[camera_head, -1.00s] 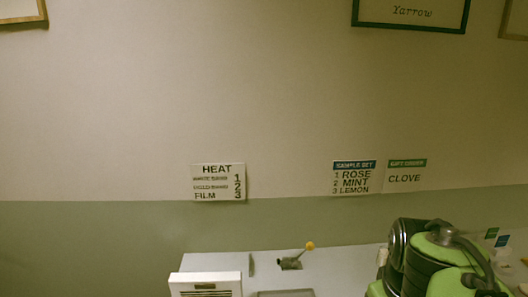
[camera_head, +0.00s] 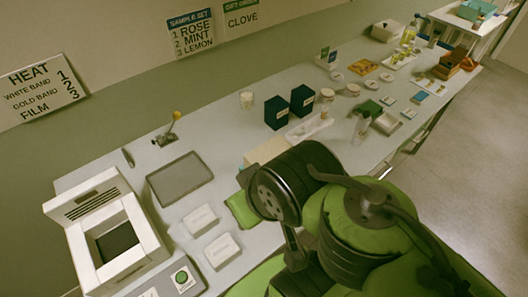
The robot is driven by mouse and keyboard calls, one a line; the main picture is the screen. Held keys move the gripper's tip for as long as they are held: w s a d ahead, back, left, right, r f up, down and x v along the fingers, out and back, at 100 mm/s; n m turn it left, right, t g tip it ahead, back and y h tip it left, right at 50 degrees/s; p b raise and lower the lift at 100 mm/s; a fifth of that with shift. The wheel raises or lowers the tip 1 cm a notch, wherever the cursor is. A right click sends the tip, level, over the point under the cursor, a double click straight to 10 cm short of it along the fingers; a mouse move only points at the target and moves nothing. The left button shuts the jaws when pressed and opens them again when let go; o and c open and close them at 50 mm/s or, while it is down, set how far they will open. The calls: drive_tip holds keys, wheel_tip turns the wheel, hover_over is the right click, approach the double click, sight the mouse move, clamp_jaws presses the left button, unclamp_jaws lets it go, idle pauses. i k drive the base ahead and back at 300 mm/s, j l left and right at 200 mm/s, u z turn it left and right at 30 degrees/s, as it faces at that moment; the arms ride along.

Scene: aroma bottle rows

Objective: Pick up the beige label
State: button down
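I cannot single out a beige label with certainty. Small pale flat cards lie on the right part of the table, among them one pale card (camera_head: 388,100) and another pale card (camera_head: 409,113); their exact colour is too small to tell. A larger beige block (camera_head: 268,150) is partly hidden behind my folded green and black arm. My gripper's fingertips do not show.
A white machine (camera_head: 118,240) with a dark opening stands at the left. A grey tray (camera_head: 180,177), two white boxes (camera_head: 200,219) and two dark boxes (camera_head: 276,112) stand on the long table. Bottles and jars crowd its right part; open floor (camera_head: 460,150) lies beyond.

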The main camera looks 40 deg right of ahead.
sight(431, 81)
drive_tip(key=l+z, duration=0.3)
drive_tip(key=l, duration=0.15)
drive_tip(key=l+z, duration=0.35)
drive_tip(key=i+l+z, duration=0.1)
drive_tip(key=l+z, duration=0.2)
drive_tip(key=l, duration=0.25)
drive_tip(key=i+l+z, duration=0.15)
drive_tip(key=l+z, duration=0.2)
drive_tip(key=i+l+z, duration=0.3)
drive_tip(key=l, duration=0.15)
drive_tip(key=i+l+z, duration=0.1)
drive_tip(key=l+z, duration=0.25)
